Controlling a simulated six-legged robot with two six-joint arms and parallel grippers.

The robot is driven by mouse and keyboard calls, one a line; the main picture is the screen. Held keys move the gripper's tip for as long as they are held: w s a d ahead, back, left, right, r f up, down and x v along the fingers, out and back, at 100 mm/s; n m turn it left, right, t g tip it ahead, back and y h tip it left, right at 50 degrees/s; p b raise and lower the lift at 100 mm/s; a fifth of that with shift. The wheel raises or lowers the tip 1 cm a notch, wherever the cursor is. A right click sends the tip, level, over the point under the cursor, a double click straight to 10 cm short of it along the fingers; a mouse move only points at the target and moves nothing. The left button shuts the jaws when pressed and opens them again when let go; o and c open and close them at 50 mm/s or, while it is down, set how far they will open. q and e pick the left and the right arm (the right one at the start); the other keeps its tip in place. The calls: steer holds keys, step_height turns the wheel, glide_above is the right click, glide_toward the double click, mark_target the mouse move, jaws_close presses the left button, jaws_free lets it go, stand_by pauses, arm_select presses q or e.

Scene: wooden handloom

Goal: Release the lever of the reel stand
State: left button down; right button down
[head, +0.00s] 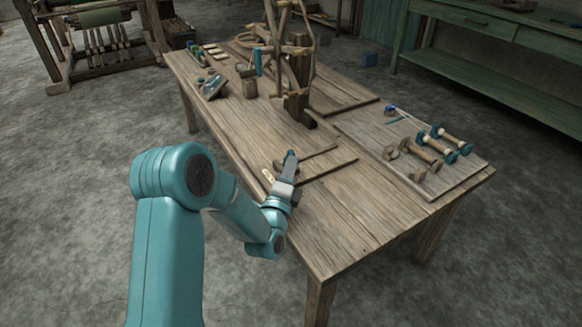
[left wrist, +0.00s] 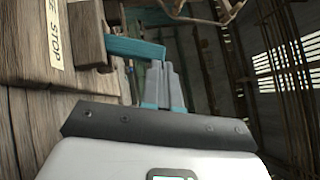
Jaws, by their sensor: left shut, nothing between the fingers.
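The wooden reel stand (head: 297,108) rises on the table, with its reel arms at the top of the head view. My left gripper (head: 290,163) is shut and empty, low over the near left edge of the table. In the left wrist view, the shut fingertips (left wrist: 161,68) are at the free end of a teal lever (left wrist: 135,47). The lever sticks out from a wooden block (left wrist: 88,36). I cannot tell whether the fingers touch it. A pale label (left wrist: 55,35) beside the block shows "STOP". My right gripper is not in view.
The wooden table (head: 350,225) is bare at its near end. A board (head: 455,185) on the right carries several teal-ended spools (head: 452,138). Small tools and a wooden cup (head: 249,88) stand at the far left. A green bench (head: 480,85) is behind.

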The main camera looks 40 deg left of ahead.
arm_select(q)
steer(key=shift+w+a+r+n+g+p, duration=0.25)
steer(key=shift+a+r+n+g+p, duration=0.5)
steer(key=shift+r+n+p, duration=0.4)
steer(key=a+n+g+p, duration=0.1)
steer(key=w+a+n+g+h+p, duration=0.1)
steer(key=a+n+g+p, duration=0.1)
steer(key=shift+w+a+r+h+p, duration=0.1)
steer(key=shift+w+r+h+p, duration=0.1)
steer(key=shift+r+h+p, duration=0.2)
steer(key=shift+a+f+g, duration=0.15)
steer(key=shift+g, duration=0.1)
